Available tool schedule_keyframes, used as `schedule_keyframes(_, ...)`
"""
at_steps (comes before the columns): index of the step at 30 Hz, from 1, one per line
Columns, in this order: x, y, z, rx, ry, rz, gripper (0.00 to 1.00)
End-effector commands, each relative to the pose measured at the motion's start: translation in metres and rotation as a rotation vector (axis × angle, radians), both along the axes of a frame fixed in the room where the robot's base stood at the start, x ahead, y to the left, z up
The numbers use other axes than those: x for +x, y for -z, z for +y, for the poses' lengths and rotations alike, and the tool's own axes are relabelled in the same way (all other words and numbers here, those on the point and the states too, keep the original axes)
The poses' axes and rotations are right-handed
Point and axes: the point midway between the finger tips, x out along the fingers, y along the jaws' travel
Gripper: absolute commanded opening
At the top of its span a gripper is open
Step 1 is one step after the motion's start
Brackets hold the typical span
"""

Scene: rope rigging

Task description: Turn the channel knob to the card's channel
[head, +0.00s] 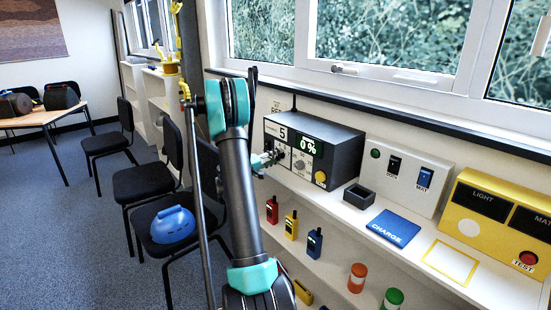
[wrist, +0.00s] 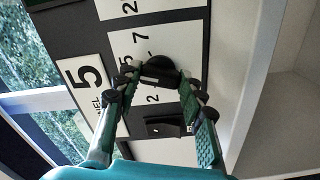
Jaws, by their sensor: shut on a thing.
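The dark grey radio unit (head: 320,140) stands on the shelf below the window. A white card on it (head: 281,132) shows a large 5; it also appears rotated in the wrist view (wrist: 86,84). The black channel knob (wrist: 160,68) sits on a white dial plate with numbers, of which 2, 5 and 7 are readable. My gripper (wrist: 161,82) is at the knob, its green-padded fingers shut on it from both sides. In the head view my gripper (head: 268,159) reaches the radio's front, hiding most of the knob. The knob's pointer direction is unclear.
The radio's display (head: 306,145) reads 0 %. A black open box (head: 359,195), a blue CHARGE pad (head: 393,228) and a switch panel (head: 408,176) stand to the right. Small handheld radios (head: 291,225) are on the lower shelf. A chair holds a blue object (head: 172,224).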

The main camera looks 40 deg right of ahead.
Motion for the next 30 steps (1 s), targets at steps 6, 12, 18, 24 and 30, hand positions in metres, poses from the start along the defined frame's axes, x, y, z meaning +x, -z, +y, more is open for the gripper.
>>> schedule_keyframes(6,-0.0011,0.0011,0.0005,0.007,0.002,-0.046,0.10)
schedule_keyframes(12,-0.0013,0.0013,0.0005,0.007,0.002,-0.053,0.10)
schedule_keyframes(18,-0.0013,0.0014,0.0005,0.008,0.002,-0.053,0.10)
schedule_keyframes(24,-0.0009,0.0011,0.0003,0.007,0.002,-0.052,0.59)
schedule_keyframes(30,-0.0006,0.0006,0.0002,0.006,0.002,-0.051,0.60)
